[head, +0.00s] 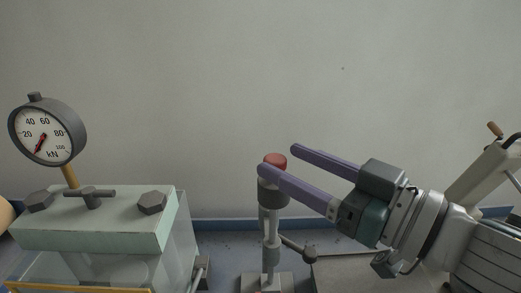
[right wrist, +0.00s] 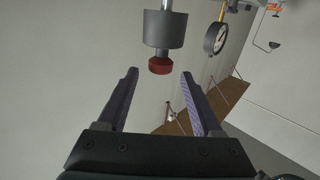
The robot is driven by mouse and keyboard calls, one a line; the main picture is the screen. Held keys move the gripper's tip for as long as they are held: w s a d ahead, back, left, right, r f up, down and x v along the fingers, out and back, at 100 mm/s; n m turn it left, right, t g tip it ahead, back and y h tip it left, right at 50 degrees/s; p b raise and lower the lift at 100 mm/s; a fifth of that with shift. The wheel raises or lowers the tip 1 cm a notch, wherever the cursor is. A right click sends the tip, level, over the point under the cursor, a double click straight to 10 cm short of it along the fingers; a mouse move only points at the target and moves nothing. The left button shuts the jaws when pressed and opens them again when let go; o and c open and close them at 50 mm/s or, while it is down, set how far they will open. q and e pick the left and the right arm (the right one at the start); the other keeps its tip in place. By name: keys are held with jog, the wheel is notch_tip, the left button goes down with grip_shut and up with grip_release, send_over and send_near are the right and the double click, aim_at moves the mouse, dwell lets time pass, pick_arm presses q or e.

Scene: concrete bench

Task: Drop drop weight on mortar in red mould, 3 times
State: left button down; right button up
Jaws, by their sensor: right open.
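The drop weight (head: 270,197) is a grey cylinder on an upright rod, with a red cap (head: 275,161) on top. My right gripper (head: 278,159) is open, with its purple fingers level with the cap, one in front of the rod and one behind. The mortar and red mould cannot be made out; the stand's foot is cut off below. My left gripper is not in view.
A pale green press block (head: 100,225) with dark bolts and a round kN gauge (head: 46,134) stands at left. The wall behind is bare.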

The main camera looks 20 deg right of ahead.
jog(key=b+v, duration=0.1)
jog(key=v, duration=0.5)
jog(key=shift+s, duration=0.3)
jog(key=shift+d, duration=0.15)
